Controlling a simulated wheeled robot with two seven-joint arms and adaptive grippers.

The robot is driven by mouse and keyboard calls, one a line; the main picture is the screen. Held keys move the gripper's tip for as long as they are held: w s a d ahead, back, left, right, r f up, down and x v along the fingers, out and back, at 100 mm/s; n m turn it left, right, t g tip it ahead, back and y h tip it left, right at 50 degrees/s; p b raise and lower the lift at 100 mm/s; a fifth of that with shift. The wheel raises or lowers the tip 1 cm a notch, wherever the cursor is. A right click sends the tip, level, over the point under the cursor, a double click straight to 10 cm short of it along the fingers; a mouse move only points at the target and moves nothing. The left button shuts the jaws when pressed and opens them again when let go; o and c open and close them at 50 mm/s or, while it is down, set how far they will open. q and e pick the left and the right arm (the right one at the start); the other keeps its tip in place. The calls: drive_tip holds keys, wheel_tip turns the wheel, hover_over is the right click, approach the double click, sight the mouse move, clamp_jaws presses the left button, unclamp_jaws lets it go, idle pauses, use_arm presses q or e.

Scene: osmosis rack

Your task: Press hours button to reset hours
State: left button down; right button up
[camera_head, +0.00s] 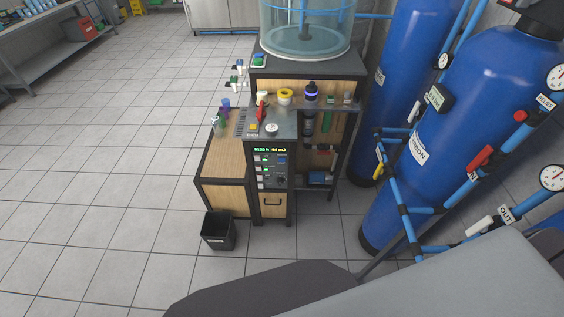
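The control panel (282,176) is a dark upright face on the front of the osmosis rack (290,119). A green lit display (270,150) runs along its top; its digits are too small to read surely. Small light buttons or switches (258,170) sit in a column on its left side, with a round dark knob lower right. I cannot tell which one is the hours button. No gripper shows in this view. A grey and dark part, likely mine, fills the lower right.
Blue tanks (473,90) with pipes, valves and gauges stand to the right. A wooden cabinet (223,160) and a black bin (218,231) stand left of the panel. A clear cylindrical tank (307,28) is on top. Tiled floor (110,150) is free to the left.

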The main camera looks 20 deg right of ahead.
clamp_jaws()
drive_tip(key=shift+d, duration=0.1)
idle(1.0)
